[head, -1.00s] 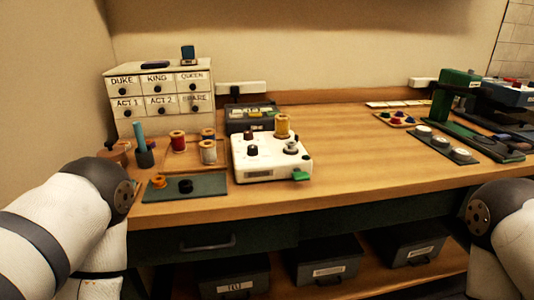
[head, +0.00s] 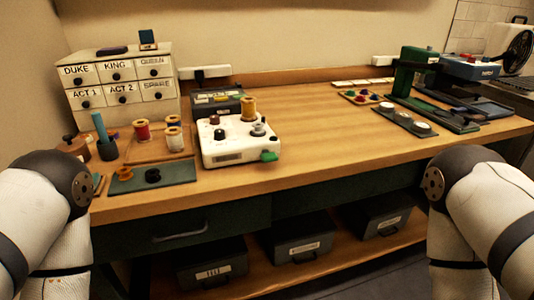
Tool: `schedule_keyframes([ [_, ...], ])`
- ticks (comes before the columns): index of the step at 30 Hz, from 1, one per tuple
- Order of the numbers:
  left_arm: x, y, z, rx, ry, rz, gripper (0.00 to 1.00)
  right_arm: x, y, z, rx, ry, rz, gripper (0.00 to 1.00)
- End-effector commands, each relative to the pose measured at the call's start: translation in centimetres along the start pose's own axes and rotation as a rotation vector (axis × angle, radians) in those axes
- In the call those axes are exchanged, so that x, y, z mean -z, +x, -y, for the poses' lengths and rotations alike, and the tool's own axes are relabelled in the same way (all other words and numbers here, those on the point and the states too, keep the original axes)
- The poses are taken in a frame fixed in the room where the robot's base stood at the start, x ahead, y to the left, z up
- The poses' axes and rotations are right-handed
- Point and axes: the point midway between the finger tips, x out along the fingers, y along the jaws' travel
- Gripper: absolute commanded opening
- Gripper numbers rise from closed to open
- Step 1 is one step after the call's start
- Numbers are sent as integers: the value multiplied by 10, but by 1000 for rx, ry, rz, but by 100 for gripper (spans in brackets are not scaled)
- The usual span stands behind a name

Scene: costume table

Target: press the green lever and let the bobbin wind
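A white bobbin winder (head: 238,148) stands on the wooden table, left of the middle. Its green lever (head: 269,156) sticks out at the lower right front corner. A tan thread spool (head: 249,108) stands upright on its top. A small metallic part (head: 258,130), perhaps the bobbin, sits on the right of the top; it is too small to be sure. A dark knob (head: 214,120) is on the left of the top. My two arms show at the lower left and lower right, in front of the table; neither gripper is in the picture.
A green mat (head: 180,171) with dark and orange pieces lies left of the winder. Thread spools (head: 175,140) and a tool cup (head: 105,148) stand behind it. A drawer cabinet (head: 122,85) is at the back left. The table's middle right (head: 330,135) is clear.

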Motion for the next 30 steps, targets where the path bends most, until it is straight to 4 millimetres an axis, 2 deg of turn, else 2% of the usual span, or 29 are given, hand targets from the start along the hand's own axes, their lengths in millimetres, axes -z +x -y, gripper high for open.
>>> schedule_keyframes([
  [5, 0, 0, 0, 0, 0, 0, 44, 0, 0, 0, 0, 0, 0, 44],
  [11, 0, 0, 0, 0, 0, 0, 44, 0, 0, 0, 0, 0, 0, 1],
  [30, 0, 0, 0, 0, 0, 0, 44, 0, 0, 0, 0, 0, 0, 0],
])
